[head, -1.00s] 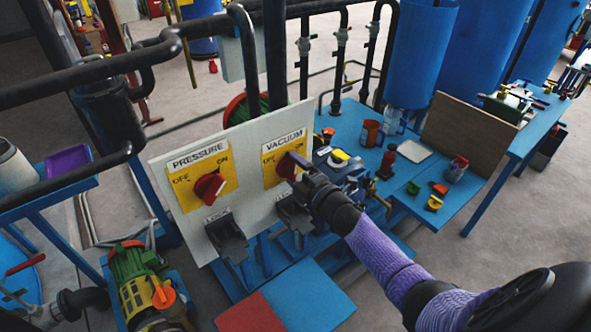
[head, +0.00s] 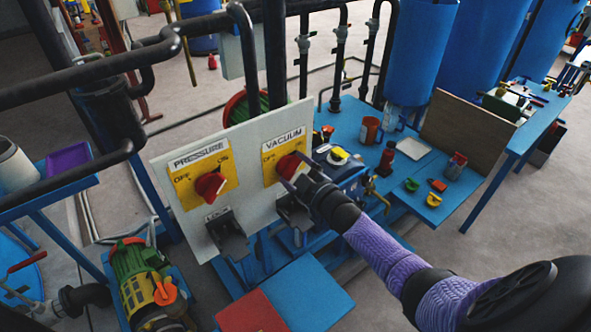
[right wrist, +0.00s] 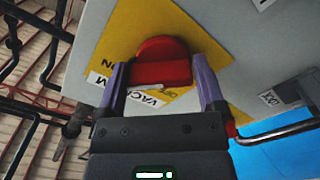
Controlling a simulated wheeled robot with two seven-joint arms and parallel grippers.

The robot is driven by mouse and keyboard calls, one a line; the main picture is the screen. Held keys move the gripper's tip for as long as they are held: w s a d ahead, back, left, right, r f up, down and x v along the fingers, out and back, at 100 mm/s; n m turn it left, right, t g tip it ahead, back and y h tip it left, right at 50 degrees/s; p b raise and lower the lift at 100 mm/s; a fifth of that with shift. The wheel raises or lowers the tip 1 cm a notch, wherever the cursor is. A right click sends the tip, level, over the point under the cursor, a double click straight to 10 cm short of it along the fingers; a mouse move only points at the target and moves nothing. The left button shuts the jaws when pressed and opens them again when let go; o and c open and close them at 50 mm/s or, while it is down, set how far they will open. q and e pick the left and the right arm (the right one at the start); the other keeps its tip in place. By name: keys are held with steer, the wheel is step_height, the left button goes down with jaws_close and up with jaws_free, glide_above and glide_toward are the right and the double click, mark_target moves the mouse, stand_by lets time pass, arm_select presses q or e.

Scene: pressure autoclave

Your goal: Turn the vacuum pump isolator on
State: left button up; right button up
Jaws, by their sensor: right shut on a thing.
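The vacuum isolator is a red rotary knob (head: 288,167) on a yellow plate under a "VACUUM" label, on the right of a white panel (head: 245,180). My right gripper (head: 300,167) reaches it from the right in the head view and partly covers it. In the right wrist view the purple fingers of my right gripper (right wrist: 162,80) are shut on the red knob (right wrist: 163,62), one on either side. The knob's exact angle is hard to tell in the head view. My left gripper is not in view.
A similar red pressure knob (head: 209,186) is left of it on the panel. Dark brackets (head: 228,238) project below both knobs. Black pipes (head: 120,70) run behind and left. A blue bench (head: 395,160) with small parts stands right. Open floor lies at lower right.

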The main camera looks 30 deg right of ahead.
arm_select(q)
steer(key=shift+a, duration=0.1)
arm_select(e)
steer(key=shift+d+r, duration=0.1)
steer(key=shift+r, duration=0.05)
steer(key=o, duration=0.9)
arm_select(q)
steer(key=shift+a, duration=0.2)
arm_select(e)
steer(key=shift+o, duration=0.3)
steer(key=shift+s, duration=0.1)
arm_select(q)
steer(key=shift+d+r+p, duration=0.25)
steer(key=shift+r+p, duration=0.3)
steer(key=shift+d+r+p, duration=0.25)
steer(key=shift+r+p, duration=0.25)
arm_select(e)
steer(key=s, duration=0.9)
steer(key=shift+s+d, duration=0.35)
steer(key=shift+d, duration=0.05)
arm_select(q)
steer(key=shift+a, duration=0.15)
